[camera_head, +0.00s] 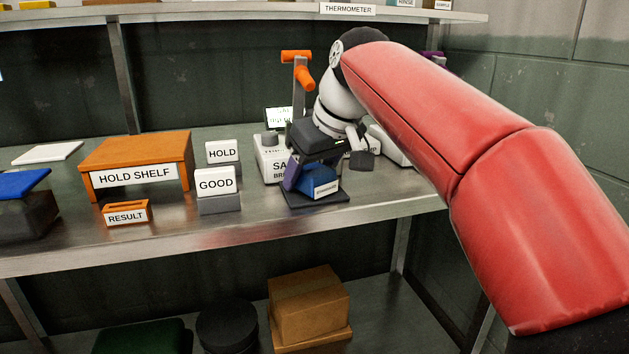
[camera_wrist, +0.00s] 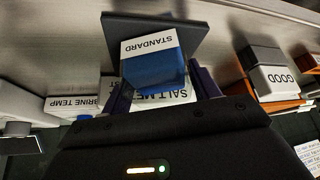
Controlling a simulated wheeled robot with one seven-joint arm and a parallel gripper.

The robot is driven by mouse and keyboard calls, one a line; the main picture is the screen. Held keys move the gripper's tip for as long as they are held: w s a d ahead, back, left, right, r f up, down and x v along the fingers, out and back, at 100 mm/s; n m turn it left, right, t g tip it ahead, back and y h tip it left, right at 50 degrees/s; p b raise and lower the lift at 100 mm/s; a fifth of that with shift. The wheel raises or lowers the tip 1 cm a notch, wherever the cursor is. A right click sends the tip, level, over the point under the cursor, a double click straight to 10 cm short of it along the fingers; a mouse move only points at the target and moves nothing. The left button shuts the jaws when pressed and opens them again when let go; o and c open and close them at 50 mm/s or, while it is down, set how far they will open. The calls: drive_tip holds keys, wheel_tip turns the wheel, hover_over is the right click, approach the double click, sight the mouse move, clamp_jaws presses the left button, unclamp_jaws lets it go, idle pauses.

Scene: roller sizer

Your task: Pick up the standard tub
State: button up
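The standard tub (camera_wrist: 154,72) is blue with a white label reading STANDARD. It sits on a dark square pad (camera_wrist: 190,40) on the metal bench. In the head view the tub (camera_head: 321,183) is at the front of the bench, right of centre, on the same pad (camera_head: 318,197). My gripper (camera_wrist: 160,80) is open, with one dark purple finger on each side of the tub. A narrow gap shows beside the right finger in the wrist view; contact on the left is unclear. In the head view my gripper partly hides the tub's top and back.
A white box labelled SALT METER (camera_wrist: 178,97) stands just behind the tub. The GOOD block (camera_head: 216,183), HOLD block (camera_head: 222,152), RESULT holder (camera_head: 127,213) and orange HOLD SHELF (camera_head: 137,152) are to the left. Bare bench (camera_head: 255,219) lies between the GOOD block and the pad.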

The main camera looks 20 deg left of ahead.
drive_tip(key=c, duration=0.7)
drive_tip(key=shift+r, duration=0.1)
